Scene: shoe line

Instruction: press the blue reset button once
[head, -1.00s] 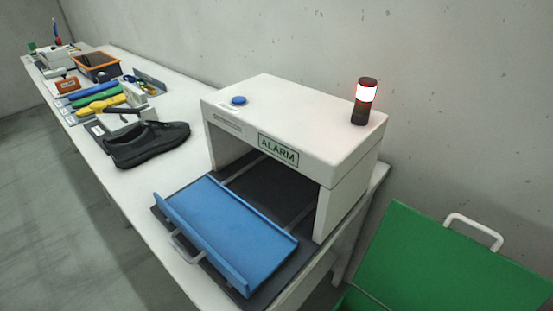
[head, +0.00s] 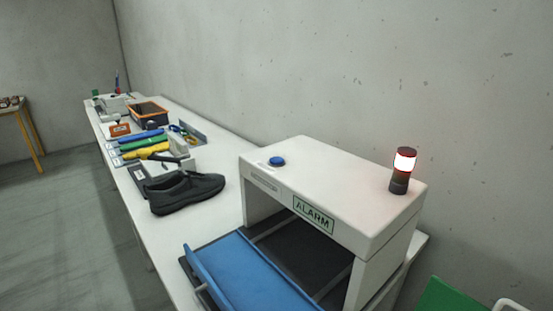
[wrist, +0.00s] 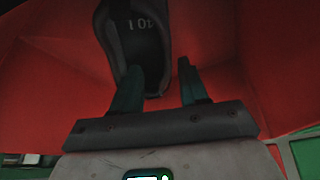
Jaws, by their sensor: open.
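The blue reset button (head: 277,161) is a small round cap on top of a white arch-shaped machine (head: 330,180), near its far left corner. The machine bears an ALARM sign (head: 313,215) on its front. A signal lamp (head: 402,170) on its right end glows white with a red top. My gripper is not in the head view. In the wrist view my gripper (wrist: 157,66) is open, with two dark green fingers apart over a red surface. A dark shoe (wrist: 136,35) with pale marks inside lies beyond the left finger; I cannot tell whether they touch.
A blue tray (head: 245,270) lies at the machine's opening. A black shoe (head: 187,192), coloured tools (head: 145,142) and an orange-rimmed bin (head: 149,114) are along the white table (head: 222,218). A green panel (head: 450,298) is low right, against the wall side.

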